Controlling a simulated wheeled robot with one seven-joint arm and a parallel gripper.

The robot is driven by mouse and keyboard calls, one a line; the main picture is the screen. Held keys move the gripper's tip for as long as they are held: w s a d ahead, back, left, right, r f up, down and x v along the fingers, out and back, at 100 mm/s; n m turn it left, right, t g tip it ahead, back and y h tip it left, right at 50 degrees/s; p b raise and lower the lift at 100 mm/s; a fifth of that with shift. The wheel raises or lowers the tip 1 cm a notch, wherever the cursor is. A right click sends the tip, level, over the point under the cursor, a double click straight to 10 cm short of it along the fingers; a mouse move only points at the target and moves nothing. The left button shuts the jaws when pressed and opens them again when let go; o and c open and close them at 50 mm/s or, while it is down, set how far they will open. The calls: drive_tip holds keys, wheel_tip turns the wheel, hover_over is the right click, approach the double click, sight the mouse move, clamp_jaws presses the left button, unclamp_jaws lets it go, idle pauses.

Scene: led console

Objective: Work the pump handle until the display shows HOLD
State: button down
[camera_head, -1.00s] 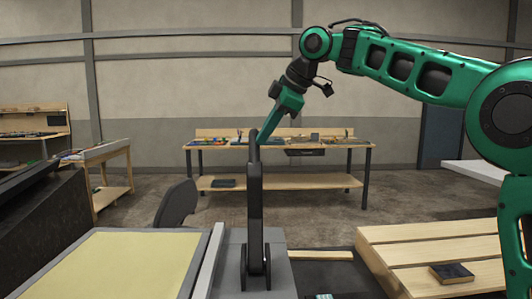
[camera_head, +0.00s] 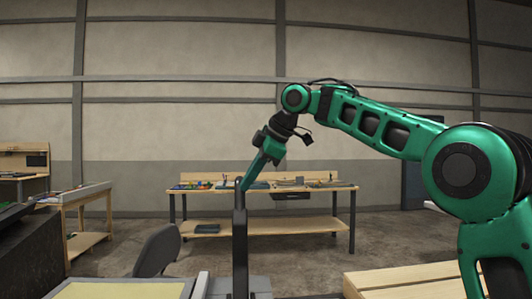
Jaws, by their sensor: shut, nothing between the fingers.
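The pump handle (camera_head: 239,245) is a dark, upright lever rising from a grey base (camera_head: 258,285) at the bottom middle. My gripper (camera_head: 242,186) is shut and empty. It points down and to the left, with its tips right at the lever's top end. I cannot tell whether the tips touch the lever or only overlap it in this view. The lever's foot is cut off by the lower edge. No display showing HOLD or any other word is in view.
A yellow-topped panel (camera_head: 120,291) lies left of the lever. A slatted wooden surface (camera_head: 400,279) is at the lower right. A dark chair back (camera_head: 158,250) stands behind the panel. A workbench (camera_head: 262,230) with tools stands at the back.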

drive_tip(key=shift+s+d+r, duration=0.15)
drive_tip(key=shift+s+r, duration=0.05)
drive_tip(key=shift+s, duration=0.05)
drive_tip(key=w+r+v, duration=0.1)
drive_tip(key=w+v, duration=0.1)
drive_tip(key=v, duration=0.9)
drive_tip(key=shift+r, duration=0.3)
drive_tip(key=shift+w, duration=0.1)
idle(1.6)
